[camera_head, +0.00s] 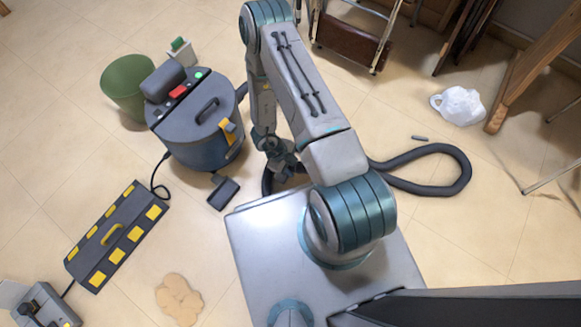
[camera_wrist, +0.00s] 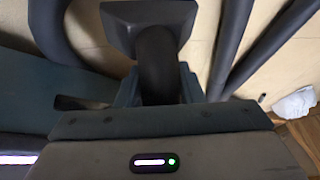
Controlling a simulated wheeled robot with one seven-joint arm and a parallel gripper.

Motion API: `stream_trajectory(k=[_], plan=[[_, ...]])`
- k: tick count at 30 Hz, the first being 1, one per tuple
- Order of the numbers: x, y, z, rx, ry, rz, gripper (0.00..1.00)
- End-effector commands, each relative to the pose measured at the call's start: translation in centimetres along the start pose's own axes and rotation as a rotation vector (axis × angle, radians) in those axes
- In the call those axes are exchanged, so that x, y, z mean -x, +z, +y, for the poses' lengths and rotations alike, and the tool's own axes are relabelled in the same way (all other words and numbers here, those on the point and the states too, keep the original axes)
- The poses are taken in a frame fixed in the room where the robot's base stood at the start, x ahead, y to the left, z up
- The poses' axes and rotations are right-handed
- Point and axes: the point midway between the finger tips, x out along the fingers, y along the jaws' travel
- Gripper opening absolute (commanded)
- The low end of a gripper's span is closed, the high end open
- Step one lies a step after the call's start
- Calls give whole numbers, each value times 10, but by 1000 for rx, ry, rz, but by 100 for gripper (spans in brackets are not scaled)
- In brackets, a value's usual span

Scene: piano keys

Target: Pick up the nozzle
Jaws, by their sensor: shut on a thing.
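The nozzle (camera_wrist: 150,16) is dark grey, with a wide flared head at the top of the wrist view and a round neck below it. My gripper (camera_wrist: 158,88) is shut on the neck, with one finger on each side of it. In the head view my gripper (camera_head: 284,168) is low beside the vacuum cleaner, partly covered by my arm. There the nozzle cannot be made out clearly, and whether it touches the floor cannot be told.
The blue-grey vacuum cleaner (camera_head: 200,118) stands left of my gripper, with a green bin (camera_head: 124,84) behind it. A dark block (camera_head: 223,193) lies in front. A dark hose (camera_head: 440,188) loops on the floor at right. A white bag (camera_head: 460,105) lies farther right.

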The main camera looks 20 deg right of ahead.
Motion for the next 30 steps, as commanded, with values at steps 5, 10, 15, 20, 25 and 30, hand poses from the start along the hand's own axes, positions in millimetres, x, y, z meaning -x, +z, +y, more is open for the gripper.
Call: stream_trajectory(k=[5, 10, 15, 20, 25, 30], plan=[[9, -52, -21, -3, 0, 10, 4], [12, -85, -36, -5, 1, 8, 4], [14, -108, -45, -4, 1, 7, 4], [15, -118, -50, -4, 0, 7, 4], [15, -121, -51, -2, -1, 6, 4], [15, -120, -51, -3, -1, 6, 31]])
